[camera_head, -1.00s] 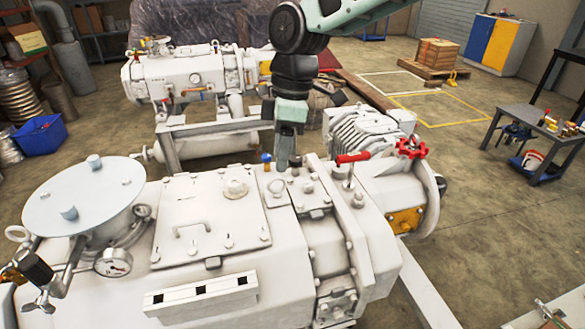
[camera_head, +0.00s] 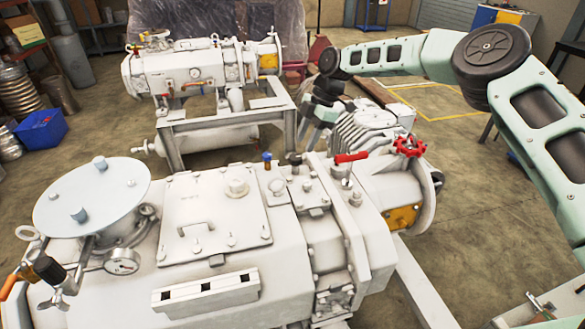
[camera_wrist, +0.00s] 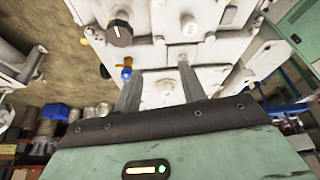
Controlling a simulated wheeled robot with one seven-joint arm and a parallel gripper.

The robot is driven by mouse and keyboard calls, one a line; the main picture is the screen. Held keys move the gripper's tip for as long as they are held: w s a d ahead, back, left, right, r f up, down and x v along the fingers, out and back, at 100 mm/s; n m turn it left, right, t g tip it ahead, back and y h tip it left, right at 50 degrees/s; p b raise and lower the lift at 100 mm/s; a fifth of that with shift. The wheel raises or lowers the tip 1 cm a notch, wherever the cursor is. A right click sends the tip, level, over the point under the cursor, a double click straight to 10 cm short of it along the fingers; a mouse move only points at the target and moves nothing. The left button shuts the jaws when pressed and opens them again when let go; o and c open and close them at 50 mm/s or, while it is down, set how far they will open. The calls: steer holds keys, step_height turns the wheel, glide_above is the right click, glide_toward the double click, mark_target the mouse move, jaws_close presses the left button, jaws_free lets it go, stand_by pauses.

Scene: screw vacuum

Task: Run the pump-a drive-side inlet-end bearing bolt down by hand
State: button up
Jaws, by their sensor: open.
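The near white pump (camera_head: 285,225) fills the lower middle of the head view, with a lidded box and several bolt heads on top. Which of them is the drive-side inlet-end bearing bolt I cannot tell. One bolt head (camera_head: 307,187) sits on the raised block right of the lid; another bolt head (camera_wrist: 190,27) shows in the wrist view.
A black knob (camera_head: 294,160), a blue-handled valve (camera_head: 267,160), a red lever (camera_head: 351,157) and a red handwheel (camera_head: 409,146) stand up from the near machine. A second white machine (camera_head: 200,70) stands behind. Open floor (camera_head: 480,230) lies to the right.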

mark_target(289, 178)
steer(key=p+x, duration=0.3)
steer(key=x, duration=0.8)
steer(key=shift+a+f, duration=0.15)
steer(key=shift+a, duration=0.05)
jaws_close()
